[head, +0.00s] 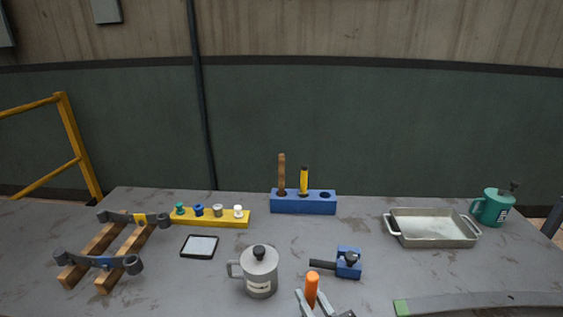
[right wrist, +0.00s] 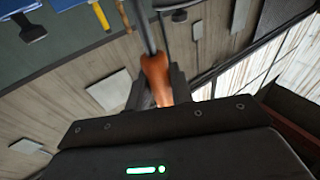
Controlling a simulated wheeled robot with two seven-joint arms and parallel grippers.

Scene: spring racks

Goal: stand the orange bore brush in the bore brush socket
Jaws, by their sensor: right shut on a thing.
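A blue block (head: 303,208) stands at the back centre of the table. It holds a brown-handled tool (head: 281,173) and a yellow-handled tool (head: 304,181). Its right-hand socket (head: 325,195) is empty. My left gripper is not in view.
A yellow rack (head: 212,219), a phone-like slab (head: 199,246) and a wooden frame (head: 113,264) lie left. A metal tray (head: 433,242) and green can (head: 493,208) stand right.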

